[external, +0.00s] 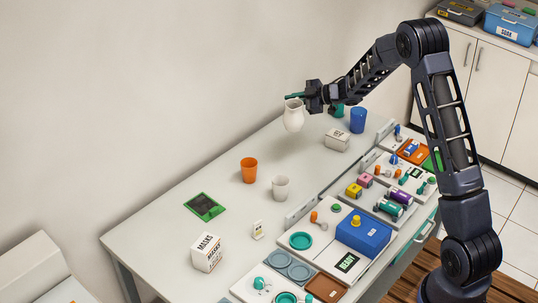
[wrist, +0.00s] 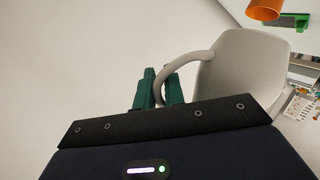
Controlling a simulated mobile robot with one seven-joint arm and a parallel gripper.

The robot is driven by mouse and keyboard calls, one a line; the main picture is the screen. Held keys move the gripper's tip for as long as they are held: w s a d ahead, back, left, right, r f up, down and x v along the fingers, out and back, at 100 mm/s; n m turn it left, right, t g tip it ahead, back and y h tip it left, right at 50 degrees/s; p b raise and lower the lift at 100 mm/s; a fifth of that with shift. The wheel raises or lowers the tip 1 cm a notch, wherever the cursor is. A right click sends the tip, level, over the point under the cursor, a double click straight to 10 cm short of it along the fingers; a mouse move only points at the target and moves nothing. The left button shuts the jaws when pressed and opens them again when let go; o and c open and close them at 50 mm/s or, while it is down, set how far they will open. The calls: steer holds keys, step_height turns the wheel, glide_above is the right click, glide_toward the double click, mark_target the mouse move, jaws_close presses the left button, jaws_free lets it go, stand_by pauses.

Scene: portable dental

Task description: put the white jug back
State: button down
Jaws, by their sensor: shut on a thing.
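The white jug (external: 293,116) hangs in the air above the far part of the table, roughly upright in the external view. My gripper (external: 297,96) is at its top, with green fingertips. In the wrist view the jug (wrist: 238,72) fills the right middle, and its curved handle passes between the green fingers of my gripper (wrist: 160,88). The gripper is shut on the handle. The jug's base is clear of the table in the external view.
An orange cup (external: 249,170) and a white cup (external: 281,187) stand on the table (external: 165,222). A green-framed pad (external: 204,207) and a masks box (external: 207,252) are nearer. A white box (external: 337,140) and blue cup (external: 358,120) stand at the far end. Trays line the right side.

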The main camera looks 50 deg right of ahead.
steer(key=r, duration=0.1)
steer(key=s+d, duration=0.1)
steer(key=r, duration=0.1)
steer(key=shift+s+d+r+m+h, duration=0.25)
steer(key=shift+d+r+m+h, duration=0.05)
steer(key=shift+r+m+h, duration=0.1)
step_height(320, 180, down, 20)
steer(key=shift+r, duration=0.1)
stand_by(0.4)
steer(key=c, duration=1.5)
jaws_free()
